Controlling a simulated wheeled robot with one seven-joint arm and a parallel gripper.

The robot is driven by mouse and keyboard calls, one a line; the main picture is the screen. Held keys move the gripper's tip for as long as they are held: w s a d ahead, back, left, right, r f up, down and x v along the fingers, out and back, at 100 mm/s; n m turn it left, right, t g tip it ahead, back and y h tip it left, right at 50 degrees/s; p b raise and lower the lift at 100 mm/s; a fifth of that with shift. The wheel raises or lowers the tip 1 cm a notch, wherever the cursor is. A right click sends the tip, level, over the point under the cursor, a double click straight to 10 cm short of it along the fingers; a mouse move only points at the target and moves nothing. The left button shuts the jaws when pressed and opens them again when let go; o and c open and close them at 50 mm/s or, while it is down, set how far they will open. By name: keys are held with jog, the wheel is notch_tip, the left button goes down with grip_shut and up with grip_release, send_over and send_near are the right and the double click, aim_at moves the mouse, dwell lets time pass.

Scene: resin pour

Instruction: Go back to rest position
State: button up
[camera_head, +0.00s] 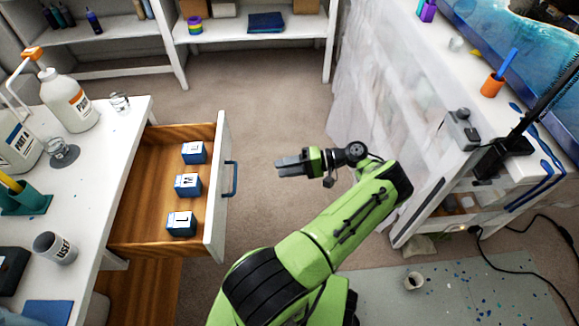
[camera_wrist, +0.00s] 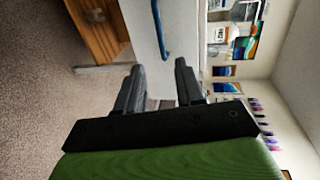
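My gripper (camera_head: 281,164) is in the middle of the head view, over the floor to the right of the open drawer and pointing left. In the wrist view my gripper (camera_wrist: 160,75) has its two fingers apart with nothing between them. The drawer (camera_head: 213,190) is pulled out of the white table, and its blue handle (camera_head: 231,179) is a short way left of my fingertips, apart from them. Several small blue-and-white boxes stand in the drawer, among them a far one (camera_head: 194,153) and a near one (camera_head: 181,224).
The white table (camera_head: 105,150) on the left carries bottles (camera_head: 68,99), a glass (camera_head: 120,103) and a cup (camera_head: 55,248). A white workbench (camera_head: 470,60) stands on the right. A shelf (camera_head: 250,35) is at the back. A cup (camera_head: 413,281) lies on the floor mat. The floor beyond my arm is clear.

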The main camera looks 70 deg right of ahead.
jog(key=shift+s+d+r, duration=0.1)
jog(key=shift+s+d, duration=0.15)
jog(key=shift+s, duration=0.4)
jog(key=shift+w, duration=0.1)
